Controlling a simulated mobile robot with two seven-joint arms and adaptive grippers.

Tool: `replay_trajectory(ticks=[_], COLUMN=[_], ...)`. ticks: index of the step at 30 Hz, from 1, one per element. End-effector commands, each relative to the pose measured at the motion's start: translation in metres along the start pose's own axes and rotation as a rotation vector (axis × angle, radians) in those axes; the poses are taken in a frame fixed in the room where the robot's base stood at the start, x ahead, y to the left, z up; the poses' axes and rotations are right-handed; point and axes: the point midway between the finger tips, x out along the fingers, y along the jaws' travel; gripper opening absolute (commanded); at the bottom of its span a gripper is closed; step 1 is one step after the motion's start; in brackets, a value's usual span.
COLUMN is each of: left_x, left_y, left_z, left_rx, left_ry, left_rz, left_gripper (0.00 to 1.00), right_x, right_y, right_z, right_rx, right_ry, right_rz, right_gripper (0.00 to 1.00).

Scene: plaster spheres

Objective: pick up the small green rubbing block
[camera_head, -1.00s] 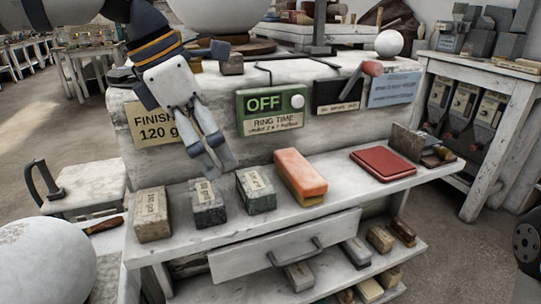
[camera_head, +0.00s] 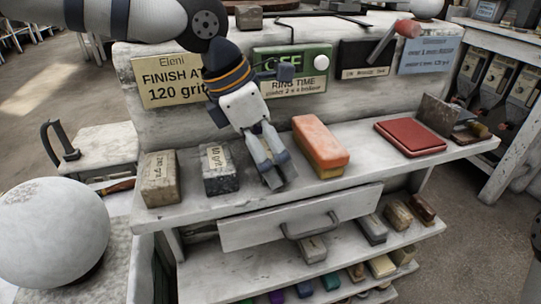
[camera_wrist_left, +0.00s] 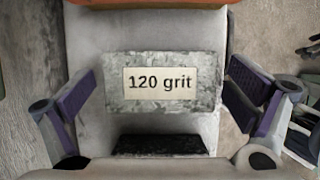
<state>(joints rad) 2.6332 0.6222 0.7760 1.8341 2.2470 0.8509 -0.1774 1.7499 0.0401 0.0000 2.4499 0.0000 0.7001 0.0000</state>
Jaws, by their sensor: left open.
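A speckled grey-green block labelled "120 grit" (camera_wrist_left: 165,104) lies on the pale upper shelf, its label facing the left wrist camera. My left gripper (camera_head: 277,172) is open over the shelf, pointing down. In the left wrist view its purple-padded fingers stand apart on either side of this block, with clear gaps. In the head view the gripper largely hides the block. My right gripper is not in view.
A drawer (camera_head: 300,218) sits below the shelf. Signs cover the wall behind.

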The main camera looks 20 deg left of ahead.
Motion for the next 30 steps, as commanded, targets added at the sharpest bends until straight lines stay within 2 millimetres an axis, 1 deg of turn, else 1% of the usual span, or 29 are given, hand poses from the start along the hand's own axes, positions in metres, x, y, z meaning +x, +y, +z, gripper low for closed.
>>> replay_trajectory(ticks=[2, 3, 5, 6, 8, 9, 10, 11, 18, 20, 23, 27, 29, 30], left_x=[-0.002, -0.002, -0.002, -0.002, -0.002, -0.002, -0.002, -0.002, -0.004, -0.011, -0.035, -0.074, -0.09, -0.097], left_y=[0.0, 0.0, 0.0, 0.0, 0.0, 0.0, 0.0, 0.0, 0.0, 0.001, 0.001, -0.035, -0.049, -0.061], left_z=[0.001, 0.001, 0.001, 0.001, 0.0, 0.0, 0.0, 0.0, 0.002, 0.005, 0.015, 0.032, 0.039, 0.042], left_rx=[0.001, 0.001, 0.001, 0.001, 0.001, 0.001, 0.001, 0.001, 0.001, 0.002, 0.002, 0.011, 0.01, 0.012], left_ry=[-0.001, -0.001, -0.001, -0.001, -0.001, -0.001, -0.001, -0.001, -0.002, -0.004, -0.008, -0.01, -0.011, -0.008], left_rz=[0.002, 0.002, 0.002, 0.002, 0.002, 0.001, 0.001, 0.001, 0.003, 0.004, 0.006, 0.013, 0.013, 0.012], left_gripper=[0.98, 0.89, 0.76, 0.67, 0.53, 0.44, 0.37, 0.32, 0.32, 0.32, 0.32, 0.32, 0.32, 0.32], right_x=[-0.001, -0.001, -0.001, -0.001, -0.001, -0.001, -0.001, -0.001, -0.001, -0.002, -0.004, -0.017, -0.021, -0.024], right_y=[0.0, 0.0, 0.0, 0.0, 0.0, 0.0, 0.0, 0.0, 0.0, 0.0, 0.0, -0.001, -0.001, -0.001], right_z=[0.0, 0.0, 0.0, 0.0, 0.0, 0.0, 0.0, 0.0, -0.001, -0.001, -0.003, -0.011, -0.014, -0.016], right_rx=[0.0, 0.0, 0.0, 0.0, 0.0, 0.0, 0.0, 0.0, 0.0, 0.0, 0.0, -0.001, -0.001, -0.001], right_ry=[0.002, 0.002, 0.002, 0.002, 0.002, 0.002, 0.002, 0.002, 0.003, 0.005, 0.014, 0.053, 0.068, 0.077], right_rz=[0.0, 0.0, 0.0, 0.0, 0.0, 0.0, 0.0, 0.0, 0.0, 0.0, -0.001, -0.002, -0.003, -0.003], right_gripper=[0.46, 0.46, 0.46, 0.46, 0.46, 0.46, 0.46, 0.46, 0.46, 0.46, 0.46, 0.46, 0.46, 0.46])
